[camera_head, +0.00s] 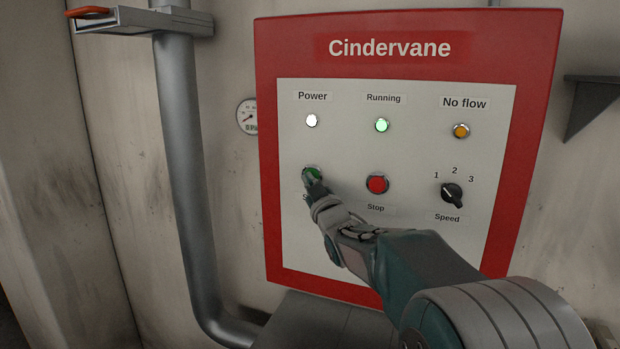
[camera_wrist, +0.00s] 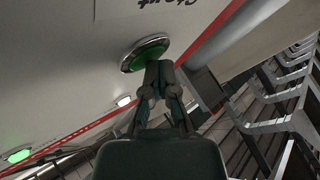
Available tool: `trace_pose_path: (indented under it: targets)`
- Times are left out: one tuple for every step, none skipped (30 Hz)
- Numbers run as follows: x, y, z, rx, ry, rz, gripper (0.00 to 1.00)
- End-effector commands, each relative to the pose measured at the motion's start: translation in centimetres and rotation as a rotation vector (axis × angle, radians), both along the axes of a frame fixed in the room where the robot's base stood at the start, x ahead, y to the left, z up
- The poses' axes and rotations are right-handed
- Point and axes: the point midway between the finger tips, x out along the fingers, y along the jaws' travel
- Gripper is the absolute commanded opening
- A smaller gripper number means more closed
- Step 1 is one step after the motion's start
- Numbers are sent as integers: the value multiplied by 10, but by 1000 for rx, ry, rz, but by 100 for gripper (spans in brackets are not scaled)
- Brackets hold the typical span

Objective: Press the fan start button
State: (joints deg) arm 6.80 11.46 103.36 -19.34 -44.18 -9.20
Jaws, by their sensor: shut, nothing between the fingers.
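The green start button (camera_head: 311,172) is at the lower left of the white panel face, and its label below is mostly hidden by my gripper. In the wrist view the green button (camera_wrist: 146,53) has a metal ring, and the Start label shows upside down above it. My gripper (camera_head: 311,184) is shut and empty, with its fingertips at the button. In the wrist view the fingertips (camera_wrist: 159,66) overlap the button's lower edge; I cannot tell how far it is pressed in. The green Running lamp (camera_head: 382,125) looks lit, and the white Power lamp (camera_head: 311,120) is bright.
The red stop button (camera_head: 377,184) is right of the start button, close to my arm. The speed knob (camera_head: 452,193) and amber No flow lamp (camera_head: 461,131) are farther right. A grey pipe (camera_head: 183,170) with an orange-handled damper (camera_head: 88,12) and a round gauge (camera_head: 247,117) are left.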

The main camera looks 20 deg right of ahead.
Motion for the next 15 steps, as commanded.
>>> trace_pose_path:
  targets:
    - [-1, 1, 0, 0, 1, 0, 0]
    - [-2, 1, 0, 1, 1, 0, 0]
    - [-3, 2, 0, 1, 1, 0, 0]
    - [-4, 3, 0, 1, 1, 0, 0]
    - [-6, 4, 0, 1, 1, 0, 0]
    - [-7, 6, 0, 1, 0, 0, 0]
    - [-9, 6, 0, 1, 0, 0, 0]
    - [-10, 7, 0, 1, 1, 1, 0]
    - [-12, 8, 0, 1, 1, 1, 0]
    - [-13, 9, 0, 1, 0, 0, 0]
    - [-13, 9, 0, 1, 0, 0, 0]
    - [-14, 10, -1, 0, 1, 0, 0]
    - [-14, 10, -1, 0, 1, 0, 0]
    - [-14, 10, -1, 0, 1, 0, 0]
    - [-14, 10, -1, 0, 1, 0, 0]
